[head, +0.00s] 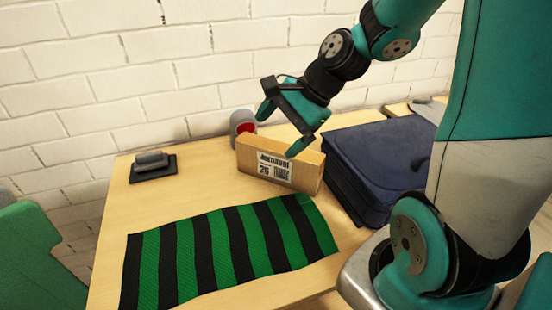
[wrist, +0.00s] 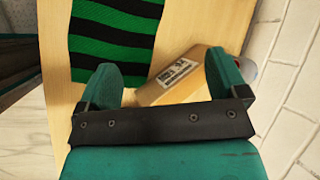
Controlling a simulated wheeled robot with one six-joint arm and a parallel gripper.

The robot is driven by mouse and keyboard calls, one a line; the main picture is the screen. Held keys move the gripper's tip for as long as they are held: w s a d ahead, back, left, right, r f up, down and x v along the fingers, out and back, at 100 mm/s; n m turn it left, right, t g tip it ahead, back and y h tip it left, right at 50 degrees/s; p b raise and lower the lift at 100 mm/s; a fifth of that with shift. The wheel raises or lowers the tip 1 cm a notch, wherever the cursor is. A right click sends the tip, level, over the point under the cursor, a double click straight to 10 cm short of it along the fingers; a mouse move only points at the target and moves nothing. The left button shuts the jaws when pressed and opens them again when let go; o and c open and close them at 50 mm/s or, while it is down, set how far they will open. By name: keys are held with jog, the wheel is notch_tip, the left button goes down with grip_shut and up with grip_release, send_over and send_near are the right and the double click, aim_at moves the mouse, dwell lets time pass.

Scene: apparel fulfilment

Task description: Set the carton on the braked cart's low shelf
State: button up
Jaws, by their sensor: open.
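The carton (head: 282,172) is a light brown box with a printed white label, standing on the wooden table between the striped cloth and the dark blue case. It also shows in the wrist view (wrist: 185,82), lying between and beyond my fingers. My gripper (head: 278,132) is open and empty, with its teal fingertips just above and over the carton. No cart or low shelf can be made out in either view.
A green and black striped cloth (head: 225,245) lies flat at the table's front. A dark blue case (head: 375,165) stands right of the carton. A grey cylinder with a red end (head: 241,125) stands behind it. A grey device (head: 152,164) sits back left. White brick wall (head: 150,60) is behind.

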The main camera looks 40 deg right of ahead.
jog(key=w+d+f+m+t+h+p, duration=0.1)
jog(key=d+f+m+t, duration=0.25)
jog(key=d+m, duration=1.1)
jog(key=p, duration=0.1)
send_near(280, 147)
jog(key=shift+w+a+f, duration=0.7)
jog(key=shift+a+f, duration=0.2)
jog(key=shift+d+p+x, duration=0.15)
jog(key=shift+p+x, duration=0.2)
jog(key=shift+x, duration=1.15)
jog(key=shift+d+p+x, duration=0.15)
jog(key=shift+p+x, duration=0.15)
jog(key=shift+x, duration=1.15)
jog(key=shift+w, duration=0.1)
grip_shut()
notch_tip(280, 147, up, 20)
jog(key=s+a+f+m+h, duration=0.2)
jog(key=s+a+f, duration=0.1)
jog(key=a+f, duration=0.7)
notch_tip(280, 147, down, 3)
jog(key=shift+t, duration=0.45)
jog(key=shift+m, duration=0.25)
